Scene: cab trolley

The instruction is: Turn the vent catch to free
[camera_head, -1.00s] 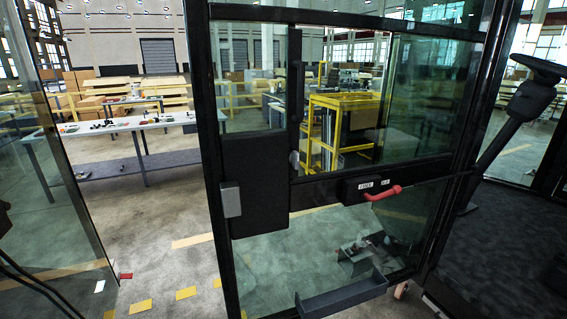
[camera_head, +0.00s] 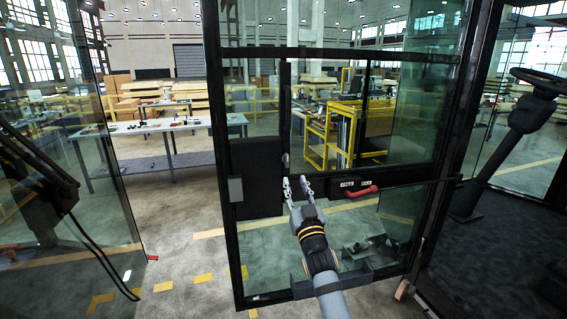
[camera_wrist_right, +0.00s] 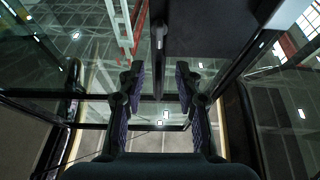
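The vent catch appears to be the red lever (camera_head: 361,191) on a black block with small white labels, on the door's middle rail. One label seems to read FREE. The lever lies nearly level, its free end towards the left. My right gripper (camera_head: 296,180) is in front of the door, left of the red lever and apart from it. Its fingers are spread with nothing between them; this also shows in the right wrist view (camera_wrist_right: 158,88). I cannot make out the red lever in the wrist view. My left gripper is not in view.
The glazed door (camera_head: 212,160) has a black frame, a black lock box (camera_head: 257,175) and a grey tray (camera_head: 362,276) low down. A steering wheel on a column (camera_head: 535,85) stands at the right. A glass pane is at the left. Workbenches (camera_head: 165,125) stand behind.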

